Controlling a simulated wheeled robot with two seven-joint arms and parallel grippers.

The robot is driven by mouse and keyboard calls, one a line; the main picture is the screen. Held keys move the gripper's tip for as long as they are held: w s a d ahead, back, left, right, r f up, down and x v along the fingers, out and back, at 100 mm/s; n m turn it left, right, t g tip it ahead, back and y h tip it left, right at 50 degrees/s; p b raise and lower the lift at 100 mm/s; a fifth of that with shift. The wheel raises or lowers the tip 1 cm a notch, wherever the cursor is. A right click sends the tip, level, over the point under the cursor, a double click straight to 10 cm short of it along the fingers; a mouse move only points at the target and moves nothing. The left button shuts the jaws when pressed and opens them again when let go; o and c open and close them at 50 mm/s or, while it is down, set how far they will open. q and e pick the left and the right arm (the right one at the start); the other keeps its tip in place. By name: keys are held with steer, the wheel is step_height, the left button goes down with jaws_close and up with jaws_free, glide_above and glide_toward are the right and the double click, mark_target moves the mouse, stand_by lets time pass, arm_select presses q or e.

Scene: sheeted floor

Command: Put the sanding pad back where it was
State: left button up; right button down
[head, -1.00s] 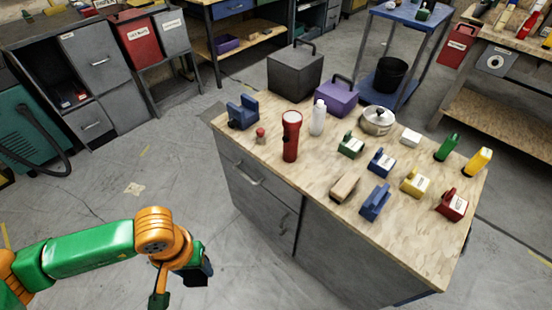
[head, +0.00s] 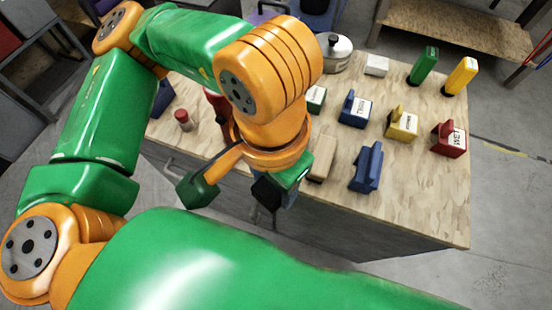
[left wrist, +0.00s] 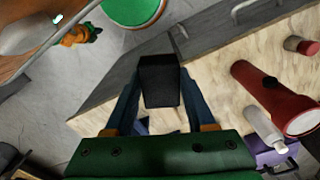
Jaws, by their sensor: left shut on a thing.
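My left gripper (head: 280,196) hangs beside the near edge of the workbench (head: 425,205), in front of its drawers. In the left wrist view it is shut on a dark, boxy block (left wrist: 160,82), apparently the sanding pad, held between the fingertips. On the bench stand a tan block (head: 322,158), a blue block (head: 367,167), a labelled blue block (head: 356,110), a yellow block (head: 402,124), a red block (head: 449,139) and a green block (head: 316,99). My right gripper is out of view.
A pot (head: 336,54), a white box (head: 376,65), a green bottle (head: 423,66) and a yellow bottle (head: 461,76) stand farther back. The bench's right front is clear.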

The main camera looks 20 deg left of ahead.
arm_select(q)
steer(key=w+a+f, duration=0.1)
steer(key=w+f, duration=0.2)
steer(key=w, duration=0.1)
steer(key=w+a+f+p, duration=0.1)
steer(key=w+f, duration=0.2)
steer(key=w, duration=0.1)
steer(key=w+a+f+p, duration=0.1)
steer(key=w+f, duration=0.2)
steer(key=w, duration=0.1)
steer(key=shift+a, duration=0.35)
step_height(320, 180, down, 4)
steer(key=shift+w+r+p, duration=0.15)
steer(key=shift+r+p, duration=0.1)
steer(key=shift+p, duration=0.1)
steer(key=shift+f+b, duration=0.25)
steer(key=shift+b, duration=0.1)
steer(key=o, duration=1.2)
steer(key=shift+r, duration=0.1)
steer(key=shift+r+p, duration=0.35)
steer(key=shift+r, duration=0.15)
step_height(320, 180, up, 11)
steer(key=shift+r+b, duration=0.2)
steer(key=shift+b, duration=0.25)
